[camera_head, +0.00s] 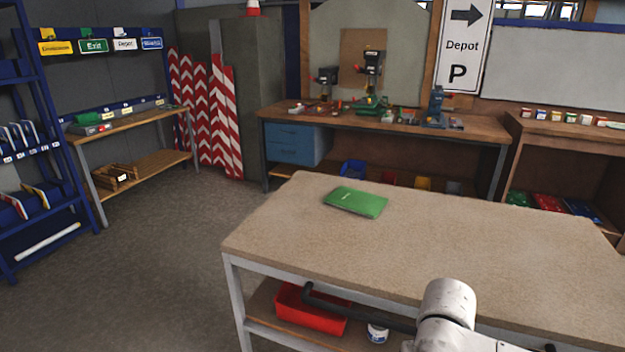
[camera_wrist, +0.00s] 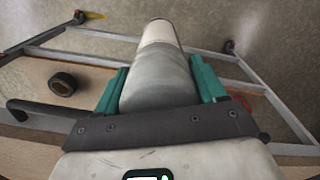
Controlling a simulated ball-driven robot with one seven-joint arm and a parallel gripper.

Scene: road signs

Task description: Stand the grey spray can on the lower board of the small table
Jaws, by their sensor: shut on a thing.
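The grey spray can (camera_wrist: 160,75) is between the teal fingers of my gripper (camera_wrist: 162,88) in the wrist view. My gripper is shut on it. The far end of the can is paler, and its near end is hidden by the gripper. Behind the can are a grey metal frame (camera_wrist: 262,92) and bare floor. In the head view, a small table (camera_head: 135,122) stands against the left wall, with a wooden lower board (camera_head: 160,165). I cannot tell whether the frame in the wrist view belongs to it. My gripper and the can do not show in the head view.
A large workbench (camera_head: 440,240) fills the right foreground, with a green folder (camera_head: 356,202) on top and a red bin (camera_head: 308,312) below. A wooden crate (camera_head: 112,177) takes the left of the lower board. A black roll (camera_wrist: 62,84) lies at left. Floor (camera_head: 165,265) is clear.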

